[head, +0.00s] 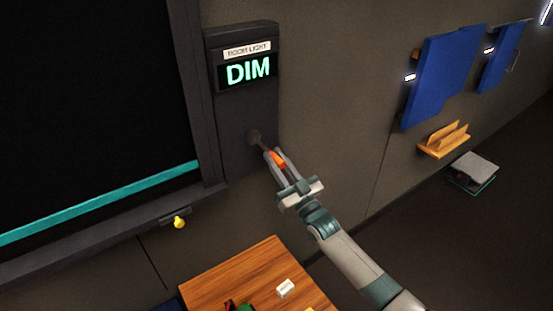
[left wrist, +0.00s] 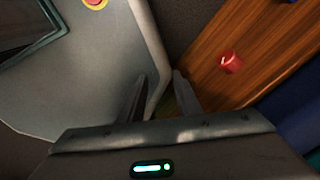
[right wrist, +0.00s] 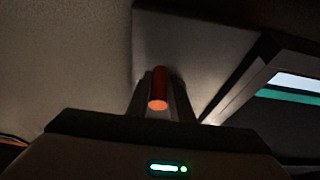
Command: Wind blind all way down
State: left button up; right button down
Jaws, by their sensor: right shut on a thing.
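The blind (head: 90,90) is a black sheet filling the window at the left in the head view. Its teal bottom bar (head: 100,203) is low, close above the dark sill; a narrow dark strip shows between them. The crank (head: 254,137) sits on the dark panel right of the window, under a lit display reading DIM (head: 248,71). My right gripper (head: 276,157) is shut on the crank's orange handle (head: 278,159), which also shows between the fingers in the right wrist view (right wrist: 158,88). My left gripper (left wrist: 160,82) is open and empty.
A yellow knob (head: 179,222) hangs under the sill. A wooden table (head: 235,275) with a white block (head: 285,289) stands below. A red cylinder (left wrist: 231,62) lies on wood in the left wrist view.

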jog(key=shift+r+m, duration=0.2)
jog(key=shift+m, duration=0.1)
jog(key=shift+s+a+f+m+t+h+p, duration=0.1)
jog(key=shift+s+a+m+t+h+p, duration=0.2)
jog(key=shift+a+m+h, duration=0.85)
jog(key=shift+s+d+f+m+t+h+p, duration=0.1)
jog(key=shift+s+m+t+h, duration=0.4)
jog(key=shift+m, duration=1.5)
jog(key=shift+s+a+f+m+t+h+p, duration=0.15)
jog(key=shift+a+m+h, duration=0.4)
jog(key=shift+m+h, duration=0.7)
jog(key=shift+m+y, duration=0.3)
jog(key=shift+m, duration=0.1)
jog(key=c, duration=1.8)
grip_release()
jog(key=shift+o, duration=0.9)
jog(key=shift+a+f, duration=0.15)
jog(key=shift+f, duration=0.15)
jog(key=shift+s, duration=0.15)
